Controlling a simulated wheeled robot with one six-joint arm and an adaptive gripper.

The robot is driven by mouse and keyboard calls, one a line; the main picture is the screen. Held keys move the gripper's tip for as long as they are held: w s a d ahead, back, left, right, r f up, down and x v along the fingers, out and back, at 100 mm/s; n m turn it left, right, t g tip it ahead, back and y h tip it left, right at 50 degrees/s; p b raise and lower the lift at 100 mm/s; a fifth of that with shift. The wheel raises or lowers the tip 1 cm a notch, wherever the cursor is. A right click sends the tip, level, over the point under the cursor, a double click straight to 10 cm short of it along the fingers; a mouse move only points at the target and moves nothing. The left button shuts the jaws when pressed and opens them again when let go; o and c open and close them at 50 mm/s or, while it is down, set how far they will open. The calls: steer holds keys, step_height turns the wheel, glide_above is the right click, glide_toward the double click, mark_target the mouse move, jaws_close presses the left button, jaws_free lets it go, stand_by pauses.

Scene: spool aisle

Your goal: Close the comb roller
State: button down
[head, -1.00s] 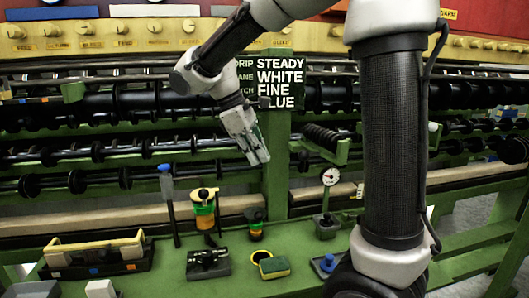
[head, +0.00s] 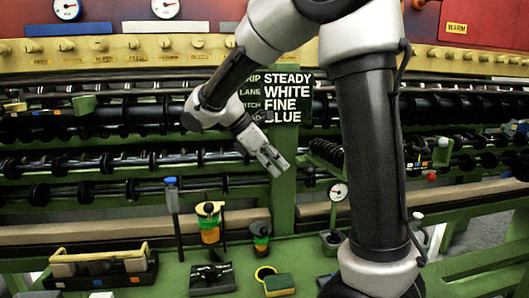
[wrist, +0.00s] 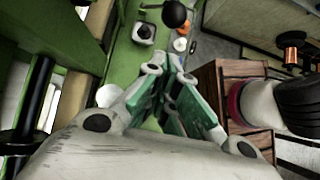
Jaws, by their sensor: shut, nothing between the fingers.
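My gripper (head: 272,162) hangs in front of the green post, just below the sign, with its fingers pointing down and to the right. Its fingers are together and empty; they also show in the wrist view (wrist: 172,100). A short row of black discs on a green bracket (head: 326,152), which looks like the comb roller, sits right of the post. My gripper appears left of it and apart from it. My own arm hides part of the area to its right. I cannot tell from this angle how far it stands open.
A sign (head: 286,98) reads STEADY, WHITE, FINE, BLUE. The green bench below holds a dial gauge (head: 338,192), a yellow-topped pot (head: 209,222), a sponge (head: 279,284), a blue-topped stick (head: 172,205) and a tray (head: 100,268). Long black rollers (head: 120,160) run behind.

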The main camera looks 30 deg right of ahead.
steer(key=shift+s+d+f, duration=0.2)
steer(key=shift+d, duration=0.5)
steer(key=shift+s+d+f, duration=0.2)
steer(key=shift+s+d, duration=0.05)
steer(key=shift+d, duration=0.4)
steer(key=shift+s+d+f, duration=0.2)
steer(key=shift+d, duration=0.5)
steer(key=shift+d, duration=0.1)
